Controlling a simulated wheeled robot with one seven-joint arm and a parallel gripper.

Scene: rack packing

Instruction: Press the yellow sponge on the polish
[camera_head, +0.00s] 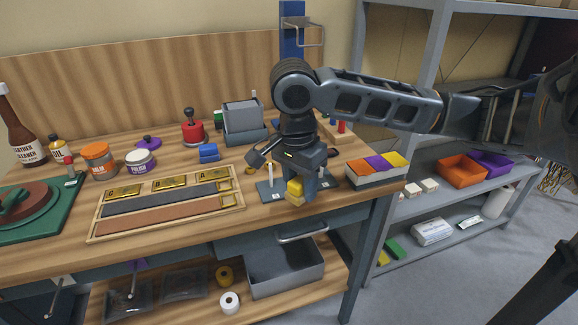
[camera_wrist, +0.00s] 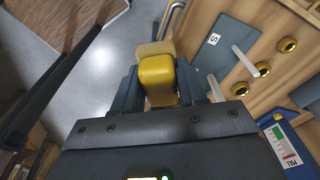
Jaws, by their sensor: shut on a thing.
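My gripper (camera_head: 300,182) is shut on the yellow sponge (camera_head: 293,191) near the front right edge of the workbench. In the wrist view the yellow sponge (camera_wrist: 157,78) sits between the two dark fingers of my gripper (camera_wrist: 158,90), with a paler part at its far end. The polish (camera_head: 140,162) appears to be the pale, open-looking jar with a purple label, at the left of the bench. A purple lid (camera_head: 149,142) lies behind it. The sponge is well to the right of the polish, apart from it.
An orange-lidded jar (camera_head: 98,160) stands left of the polish. A colored-block holder (camera_head: 376,178) is at right.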

